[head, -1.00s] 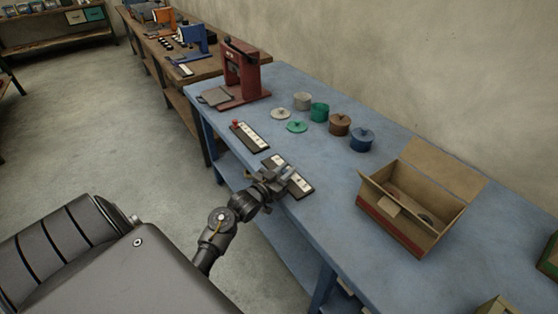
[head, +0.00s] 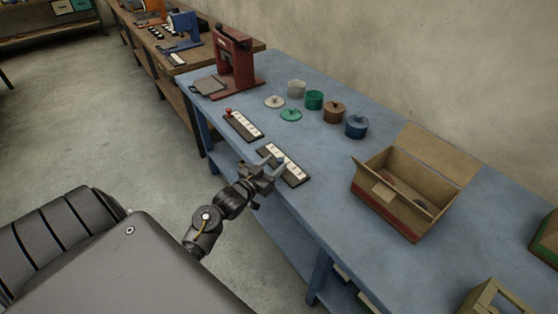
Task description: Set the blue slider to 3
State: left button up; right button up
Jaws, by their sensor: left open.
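A dark slider panel with a white numbered scale (head: 294,173) lies near the front edge of the blue table (head: 330,215). A small blue knob (head: 281,160), apparently the blue slider, stands on it around the middle of its length. The scale's numbers are too small to read. My left gripper (head: 271,164) is open at the front side of this panel, with its fingers pointing towards the knob. It covers part of the panel. I cannot tell whether a finger touches the knob. My right gripper is not in view.
A second slider panel (head: 244,127) with a red knob (head: 229,112) lies further left. An open cardboard box (head: 395,213) stands to the right.

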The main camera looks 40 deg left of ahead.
pick_arm(q)
jog(key=s, duration=0.7)
jog(key=shift+b, duration=0.35)
jog(key=shift+a, duration=0.1)
jog(key=s+d+f+g, duration=0.1)
jog(key=s+f+g, duration=0.2)
jog(key=f, duration=0.8)
jog(key=s+d+f+g+y, duration=0.1)
jog(key=s+f+g, duration=0.15)
jog(key=f, duration=0.75)
jog(key=s+f+g, duration=0.3)
jog(key=s+f, duration=0.1)
jog(key=f, duration=0.7)
jog(key=s+d+f+g, duration=0.2)
jog(key=s+f, duration=0.4)
jog(key=s, duration=0.4)
jog(key=s+d+f+m+g, duration=0.1)
jog(key=s+d+f+g, duration=0.2)
jog(key=s, duration=0.7)
jog(key=s+d+f+m+g, duration=0.1)
jog(key=s+d+f+g, duration=0.2)
jog(key=s+f, duration=0.7)
jog(key=shift+s+d+f, duration=0.35)
jog(key=shift+s+d, duration=0.1)
jog(key=shift+d, duration=0.8)
